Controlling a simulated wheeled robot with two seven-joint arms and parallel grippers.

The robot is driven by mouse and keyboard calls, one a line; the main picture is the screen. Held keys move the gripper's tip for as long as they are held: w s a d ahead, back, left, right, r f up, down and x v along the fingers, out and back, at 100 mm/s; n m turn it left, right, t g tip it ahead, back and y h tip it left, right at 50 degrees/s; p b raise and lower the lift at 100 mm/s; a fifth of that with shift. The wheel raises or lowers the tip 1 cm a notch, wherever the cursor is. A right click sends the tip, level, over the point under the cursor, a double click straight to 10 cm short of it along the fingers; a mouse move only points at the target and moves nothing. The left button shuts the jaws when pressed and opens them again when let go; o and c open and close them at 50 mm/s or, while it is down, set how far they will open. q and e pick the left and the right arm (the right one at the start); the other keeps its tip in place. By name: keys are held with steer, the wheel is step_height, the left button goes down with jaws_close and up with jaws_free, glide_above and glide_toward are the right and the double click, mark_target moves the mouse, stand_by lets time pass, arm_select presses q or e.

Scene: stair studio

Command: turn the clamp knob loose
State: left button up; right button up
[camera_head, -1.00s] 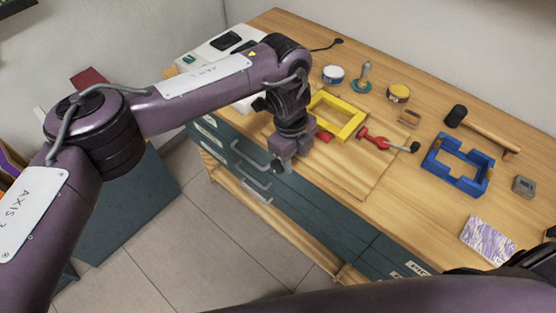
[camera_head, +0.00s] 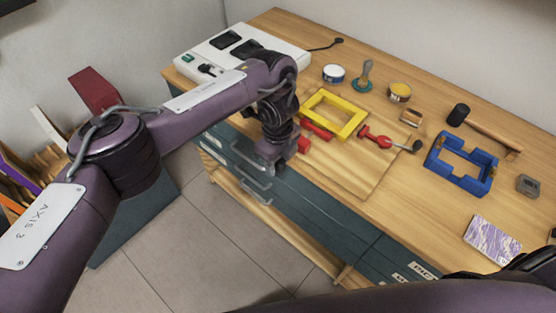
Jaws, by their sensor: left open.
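A red tool with a black end (camera_head: 377,138) lies on the light wooden board (camera_head: 350,175). A red bar (camera_head: 317,131) lies at the near left edge of the yellow frame (camera_head: 340,113). A small red rounded part (camera_head: 303,146), possibly the clamp knob, shows at the board's front left edge. My left gripper (camera_head: 277,168) is open and points down just left of that red part, by the bench's front edge. Its wrist hides part of the edge, and I cannot tell whether it touches. My right gripper is not in view; a dark arm part shows at lower right.
A white device (camera_head: 235,45) stands at the back left of the bench. A mallet (camera_head: 480,128), a blue frame (camera_head: 459,165), tins (camera_head: 399,91) and a patterned block (camera_head: 491,238) lie to the right. Drawer handles (camera_head: 250,180) stick out below the gripper. The board's front is clear.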

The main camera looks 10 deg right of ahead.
arm_select(q)
steer(key=shift+c, duration=0.2)
steer(key=shift+d+f, duration=0.1)
steer(key=c, duration=0.7)
steer(key=shift+c, duration=0.2)
steer(key=shift+w+a+f+g+h, duration=0.1)
steer(key=shift+w+a+g+h, duration=0.1)
steer(key=shift+g+h, duration=0.4)
steer(key=shift+a+f+g+h+b, duration=0.1)
steer(key=shift+g+h+b, duration=0.2)
steer(key=shift+g+b, duration=0.3)
steer(key=shift+w+f+g+b, duration=0.1)
steer(key=shift+f+g+b, duration=0.05)
steer(key=shift+g+b, duration=0.2)
steer(key=g+h+b, duration=0.1)
steer(key=b, duration=0.2)
steer(key=g+h+b, duration=0.1)
steer(key=b, duration=0.3)
steer(key=shift+w+a+f, duration=0.1)
steer(key=shift+f, duration=0.1)
steer(key=shift+r+g+b, duration=0.15)
steer(key=shift+g+b, duration=0.2)
steer(key=shift+b, duration=0.65)
